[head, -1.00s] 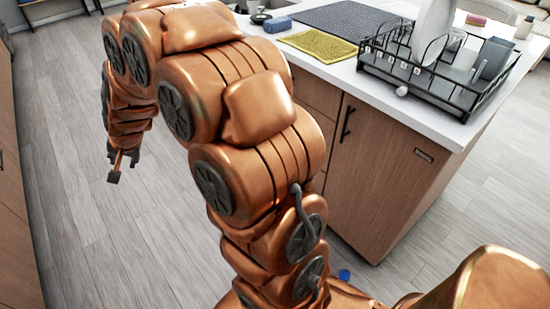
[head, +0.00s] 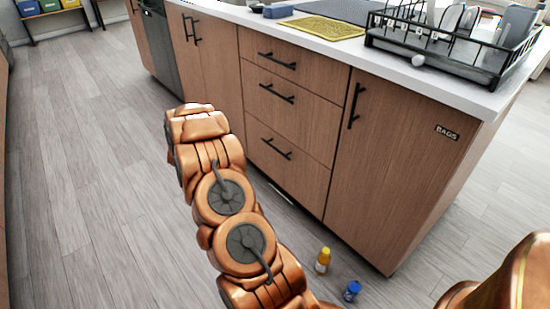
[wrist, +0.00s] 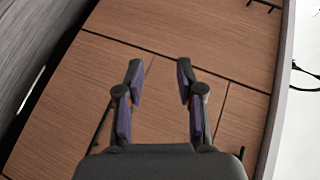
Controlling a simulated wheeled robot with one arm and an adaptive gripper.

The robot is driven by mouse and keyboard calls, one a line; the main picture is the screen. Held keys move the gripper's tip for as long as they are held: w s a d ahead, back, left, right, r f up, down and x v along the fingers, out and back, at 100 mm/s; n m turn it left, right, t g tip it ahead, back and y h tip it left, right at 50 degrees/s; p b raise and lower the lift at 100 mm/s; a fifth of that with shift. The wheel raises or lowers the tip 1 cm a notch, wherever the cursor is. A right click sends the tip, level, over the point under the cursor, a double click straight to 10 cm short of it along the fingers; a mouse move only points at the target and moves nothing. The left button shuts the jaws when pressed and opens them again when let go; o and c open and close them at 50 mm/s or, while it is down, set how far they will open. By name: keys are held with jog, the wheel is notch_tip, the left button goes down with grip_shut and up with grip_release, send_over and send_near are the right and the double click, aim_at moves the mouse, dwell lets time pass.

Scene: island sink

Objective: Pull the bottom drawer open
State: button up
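The bottom drawer (head: 287,165) is the lowest of a stack of wooden drawers in the island, and it is closed. Its dark bar handle (head: 276,149) shows in the head view. In the wrist view the bottom drawer (wrist: 98,75) is the panel on the left, and a dark bar that looks like its handle (wrist: 101,130) lies left of the near finger. My gripper (wrist: 158,65) is open and empty, with its fingers in front of the drawer fronts near the seam above the bottom drawer. In the head view my arm hides the gripper.
Above are the middle drawer (head: 288,98) and top drawer (head: 296,60). A cabinet door (head: 385,150) with a "BAGS" label stands to the right. A yellow bottle (head: 323,261) and a small blue item (head: 352,290) are on the floor by my arm. The floor at left is clear.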

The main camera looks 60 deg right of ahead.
jog(key=s+d+f+m+g+h+b, duration=0.3)
jog(key=s+d+f+m+h+b, duration=0.25)
jog(key=s+d+f, duration=0.5)
jog(key=m+g+h+b, duration=0.3)
jog(key=g+h+b, duration=0.1)
send_near(275, 149)
jog(key=f+x, duration=0.1)
jog(key=x, duration=0.2)
jog(key=shift+y, duration=0.25)
jog(key=shift+r+b+x, duration=0.2)
jog(key=shift+b+x, duration=0.25)
jog(key=shift+x, duration=1.45)
jog(key=shift+r+b+x, duration=0.2)
jog(key=shift+b+x, duration=0.25)
jog(key=shift+x, duration=1.45)
jog(key=shift+w+a, duration=0.1)
grip_shut()
